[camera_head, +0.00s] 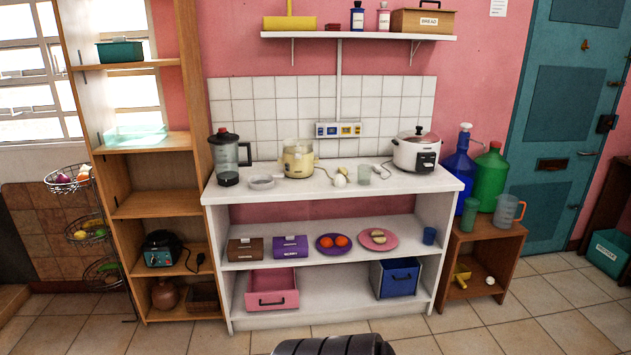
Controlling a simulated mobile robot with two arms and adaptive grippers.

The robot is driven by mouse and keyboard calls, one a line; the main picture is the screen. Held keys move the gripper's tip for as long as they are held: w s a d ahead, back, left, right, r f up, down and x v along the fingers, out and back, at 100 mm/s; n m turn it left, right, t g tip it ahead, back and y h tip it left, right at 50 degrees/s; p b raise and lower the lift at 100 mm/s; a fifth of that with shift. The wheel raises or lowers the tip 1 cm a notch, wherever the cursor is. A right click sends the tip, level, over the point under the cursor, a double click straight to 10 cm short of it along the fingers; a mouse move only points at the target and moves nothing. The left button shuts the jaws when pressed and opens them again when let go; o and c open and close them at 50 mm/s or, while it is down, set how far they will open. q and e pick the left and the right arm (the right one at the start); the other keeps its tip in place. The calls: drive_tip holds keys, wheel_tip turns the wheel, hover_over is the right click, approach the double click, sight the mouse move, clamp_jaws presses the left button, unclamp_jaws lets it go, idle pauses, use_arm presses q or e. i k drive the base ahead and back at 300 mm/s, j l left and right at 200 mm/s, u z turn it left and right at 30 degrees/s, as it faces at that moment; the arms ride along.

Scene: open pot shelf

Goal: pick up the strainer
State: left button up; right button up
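A shallow, round, pale grey item (262,182) lies on the white counter, between the dark blender and the yellow appliance. It may be the strainer, but it is too small in the picture to tell for sure. Nothing touches it from above. Neither my left nor my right gripper is in view. A dark ridged part shows at the bottom edge, and no gripper fingers can be made out on it.
The counter (330,193) also holds a blender (228,160), a yellow appliance (298,158), a clear cup (365,175) and a white cooker (416,152). A wooden shelf (160,204) stands left and a low cabinet (484,250) right. The tiled floor in front is clear.

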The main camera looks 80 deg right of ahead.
sight(260, 181)
drive_tip(key=z, duration=2.3)
drive_tip(key=i, duration=0.1)
